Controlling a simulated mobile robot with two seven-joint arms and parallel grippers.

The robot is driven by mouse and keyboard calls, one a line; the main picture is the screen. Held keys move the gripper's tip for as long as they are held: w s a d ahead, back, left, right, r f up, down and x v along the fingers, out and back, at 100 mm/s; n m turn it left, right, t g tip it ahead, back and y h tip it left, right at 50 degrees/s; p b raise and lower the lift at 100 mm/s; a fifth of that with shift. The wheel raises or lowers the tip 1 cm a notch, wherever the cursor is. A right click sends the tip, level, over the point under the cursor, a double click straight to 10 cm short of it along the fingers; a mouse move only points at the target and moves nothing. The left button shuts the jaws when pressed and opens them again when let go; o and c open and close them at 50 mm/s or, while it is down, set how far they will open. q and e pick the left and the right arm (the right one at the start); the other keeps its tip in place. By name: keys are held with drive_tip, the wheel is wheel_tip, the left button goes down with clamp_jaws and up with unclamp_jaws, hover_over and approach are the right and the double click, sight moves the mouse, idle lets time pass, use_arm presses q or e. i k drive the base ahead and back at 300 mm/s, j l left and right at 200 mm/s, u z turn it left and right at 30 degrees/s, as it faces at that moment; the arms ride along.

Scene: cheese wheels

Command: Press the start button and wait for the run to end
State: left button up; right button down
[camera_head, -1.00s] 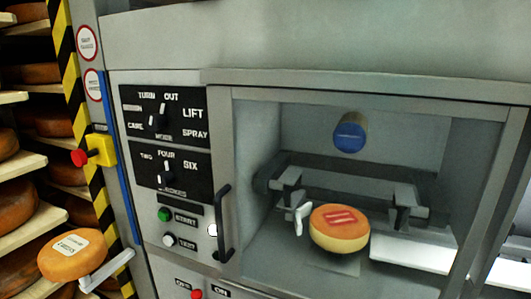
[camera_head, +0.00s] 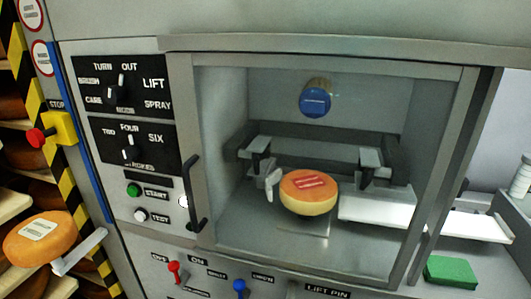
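The green start button (camera_head: 133,190) is on the left panel of the grey machine, beside its START label (camera_head: 157,195). A white TEST button (camera_head: 140,214) is just below it. A small white round lamp or button (camera_head: 184,201) is to the right, by the black door handle (camera_head: 195,205). Inside the machine chamber, an orange cheese wheel (camera_head: 309,191) with a red label lies below a blue-faced cylinder (camera_head: 315,101). The cylinder and the wheel are apart. Neither of my grippers shows in the head view.
A red stop button on a yellow box (camera_head: 55,131) is on the left. Mode knobs (camera_head: 116,88) and stroke knobs (camera_head: 127,148) sit above start. A red switch (camera_head: 173,269) and blue switch (camera_head: 240,288) are below. A labelled cheese wheel (camera_head: 40,238) is at lower left; a green block (camera_head: 450,271) is at lower right.

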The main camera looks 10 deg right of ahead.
sight(132, 191)
drive_tip(key=z, duration=0.9)
drive_tip(key=u, duration=1.65)
